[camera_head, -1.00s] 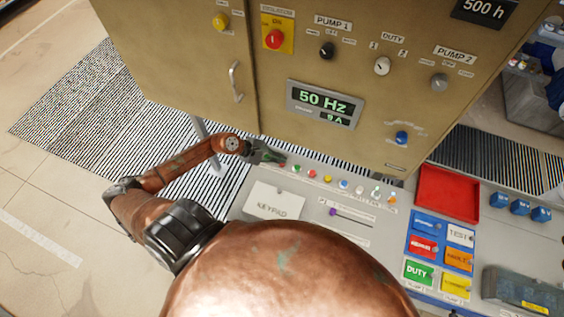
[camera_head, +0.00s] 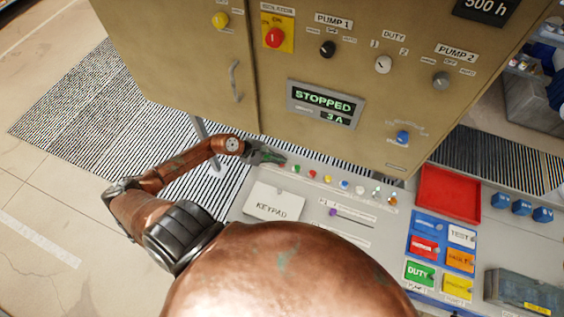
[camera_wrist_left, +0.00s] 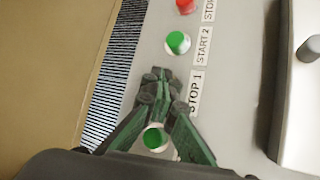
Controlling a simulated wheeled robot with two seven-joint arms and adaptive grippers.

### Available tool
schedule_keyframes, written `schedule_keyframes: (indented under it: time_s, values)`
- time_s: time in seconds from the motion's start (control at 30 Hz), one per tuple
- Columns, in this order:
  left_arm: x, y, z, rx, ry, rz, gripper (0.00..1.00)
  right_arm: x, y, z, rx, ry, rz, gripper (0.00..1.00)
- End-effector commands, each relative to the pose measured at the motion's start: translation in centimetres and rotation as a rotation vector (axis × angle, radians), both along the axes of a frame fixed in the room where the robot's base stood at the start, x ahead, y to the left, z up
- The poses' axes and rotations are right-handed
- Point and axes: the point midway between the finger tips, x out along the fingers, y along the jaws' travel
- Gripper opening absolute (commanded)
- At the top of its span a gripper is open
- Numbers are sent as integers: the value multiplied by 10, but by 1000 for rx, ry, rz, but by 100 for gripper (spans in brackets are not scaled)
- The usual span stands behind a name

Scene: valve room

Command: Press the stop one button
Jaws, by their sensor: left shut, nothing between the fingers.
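My left gripper (camera_head: 278,158) is shut at the left end of the button row on the desk panel. In the left wrist view its dark green fingertips (camera_wrist_left: 156,82) are together beside the "STOP 1" label (camera_wrist_left: 196,92). The stop one button is hidden under them, so I cannot see contact directly. A green button (camera_wrist_left: 155,138) shows between the finger links. Beyond the tips are a green button (camera_wrist_left: 178,42) by "START 2" and a red button (camera_wrist_left: 185,6). The cabinet display (camera_head: 323,104) reads "STOPPED" and "3 A". My right gripper is not in view.
The row continues right with a yellow button (camera_head: 328,179) and others. A keypad plate (camera_head: 272,203) and a purple slider knob (camera_head: 333,212) lie nearer. The cabinet (camera_head: 190,60) rises behind the panel. A red tray (camera_head: 448,193) sits at right.

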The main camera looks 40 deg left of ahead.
Motion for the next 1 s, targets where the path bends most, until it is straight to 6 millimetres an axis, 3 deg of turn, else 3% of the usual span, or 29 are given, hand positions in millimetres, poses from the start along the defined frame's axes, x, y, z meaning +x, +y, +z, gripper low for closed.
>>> schedule_keyframes:
  time_s: [0.43, 0.83, 1.0]
  values:
    - [-1, 0, 17, 1, 1, 0, 0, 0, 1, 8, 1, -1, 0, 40]
    - [0, 0, 19, 0, 1, -1, 0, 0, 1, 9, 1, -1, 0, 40]
    - [0, 0, 32, 1, 0, -1, 0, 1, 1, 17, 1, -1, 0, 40]
